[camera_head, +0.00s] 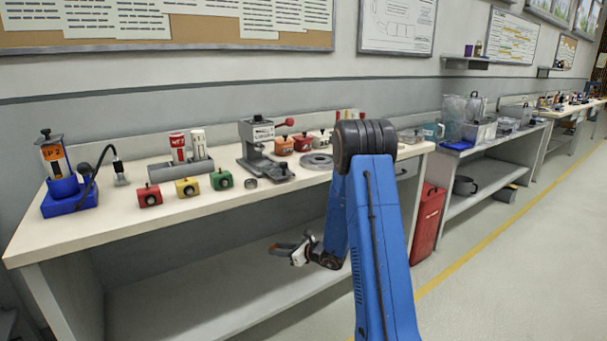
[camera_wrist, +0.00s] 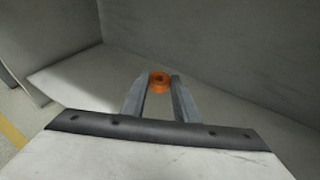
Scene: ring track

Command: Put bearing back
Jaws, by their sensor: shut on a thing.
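The bearing, a small orange ring (camera_wrist: 159,80), is between the fingertips of my gripper (camera_wrist: 159,84) in the wrist view. My gripper is shut on it. In the head view my gripper (camera_head: 284,248) reaches left, in front of the workbench (camera_head: 235,212) and below its top, by the open space over the lower shelf. The bearing is too small there to make out clearly. On the bench top stand a grey press (camera_head: 255,148) with a red handle, a flat grey disc (camera_head: 317,161) and a small grey ring (camera_head: 250,183).
Red (camera_head: 148,195), yellow (camera_head: 187,187) and green (camera_head: 221,179) blocks line the bench's front. A blue stand (camera_head: 68,195) is at the left end, with a grey holder (camera_head: 181,169) behind the blocks. A red cabinet (camera_head: 427,222) stands right of the bench. The lower shelf (camera_head: 200,300) looks bare.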

